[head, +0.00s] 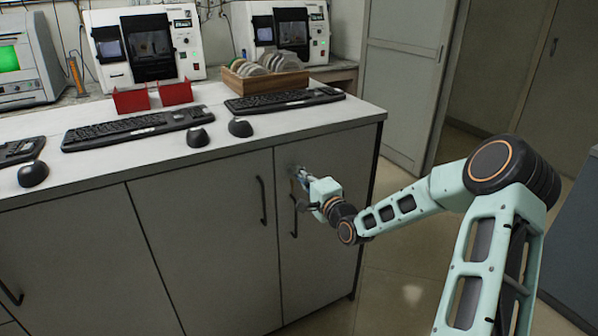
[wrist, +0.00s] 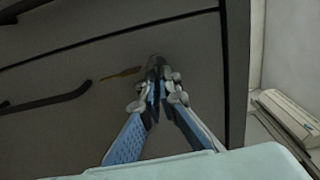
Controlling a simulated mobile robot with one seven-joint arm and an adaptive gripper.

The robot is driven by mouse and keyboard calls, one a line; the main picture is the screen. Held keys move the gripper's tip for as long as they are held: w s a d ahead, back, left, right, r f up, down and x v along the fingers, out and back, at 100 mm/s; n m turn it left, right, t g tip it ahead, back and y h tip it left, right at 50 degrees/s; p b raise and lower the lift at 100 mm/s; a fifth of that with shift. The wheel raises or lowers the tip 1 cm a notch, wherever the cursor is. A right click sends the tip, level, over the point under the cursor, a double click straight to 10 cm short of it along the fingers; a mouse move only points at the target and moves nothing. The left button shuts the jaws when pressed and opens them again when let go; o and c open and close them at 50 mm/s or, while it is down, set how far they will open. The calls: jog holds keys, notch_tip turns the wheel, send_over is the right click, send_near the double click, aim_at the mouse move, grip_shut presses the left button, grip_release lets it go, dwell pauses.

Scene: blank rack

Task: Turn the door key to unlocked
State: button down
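My gripper (head: 299,174) reaches the upper part of the right-hand cabinet door (head: 318,240), just under the worktop edge. In the wrist view its two fingers (wrist: 157,68) come together at the tips, close against the dark door face. A narrow tan, key-like piece (wrist: 122,75) shows just left of the fingertips, lying along the door. It looks apart from the fingers by a small gap. I cannot make out a key or lock between the fingertips, as they cover that spot. In the head view the key is hidden or too small to see.
Dark bar handles (head: 262,201) and (head: 294,208) stand on the doors near my gripper. Above, the worktop (head: 225,130) carries keyboards (head: 285,100), mice (head: 240,128), red bins (head: 131,99) and a wooden rack (head: 265,84). Open floor (head: 405,270) lies right of the cabinet.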

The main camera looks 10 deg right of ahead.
jog(key=shift+m, duration=0.3)
jog(key=c, duration=2.6)
grip_release()
jog(key=o, duration=0.4)
jog(key=v, duration=1.2)
